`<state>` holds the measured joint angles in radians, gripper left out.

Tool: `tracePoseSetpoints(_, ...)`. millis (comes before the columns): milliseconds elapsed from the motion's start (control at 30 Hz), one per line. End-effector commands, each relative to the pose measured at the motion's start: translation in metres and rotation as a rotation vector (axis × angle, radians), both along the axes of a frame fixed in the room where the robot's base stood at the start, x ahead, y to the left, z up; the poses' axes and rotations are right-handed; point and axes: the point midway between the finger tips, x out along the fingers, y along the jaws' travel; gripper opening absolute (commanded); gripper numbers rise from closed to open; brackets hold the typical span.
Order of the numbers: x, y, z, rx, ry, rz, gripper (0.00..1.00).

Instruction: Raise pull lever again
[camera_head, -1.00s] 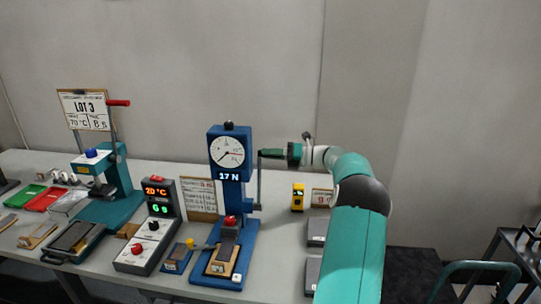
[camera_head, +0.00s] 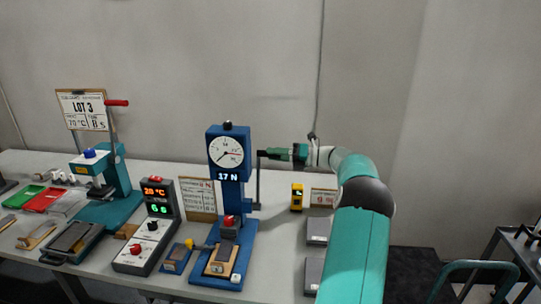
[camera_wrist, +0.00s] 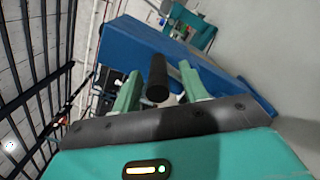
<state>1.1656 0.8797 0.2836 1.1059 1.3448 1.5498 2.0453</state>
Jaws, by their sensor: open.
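The blue pull tester (camera_head: 229,150) stands on the bench, with a white dial and a display reading 17 N. Its pull lever (camera_head: 258,182) stands upright at the tester's right side, with a black grip at the top pointing right. In the wrist view the black grip (camera_wrist: 157,88) shows end-on between my fingers. My gripper (camera_head: 291,153) is at the grip's outer end, level with it. In the wrist view my gripper (camera_wrist: 161,73) is open, one green finger on each side of the grip. I cannot tell whether either finger touches it. The tester's blue body (camera_wrist: 150,48) lies beyond.
A teal press (camera_head: 122,175) with a red-tipped lever stands at left. A control box (camera_head: 150,232), a sign board (camera_head: 201,199) and a yellow device (camera_head: 297,198) stand near the tester. The wall behind is bare. A dark cart (camera_head: 520,245) is at far right.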

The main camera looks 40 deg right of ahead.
Motion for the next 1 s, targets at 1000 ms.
tracePoseSetpoints(1000, -0.094, -0.071, 0.000, -0.001, 0.001, -0.002, 0.43)
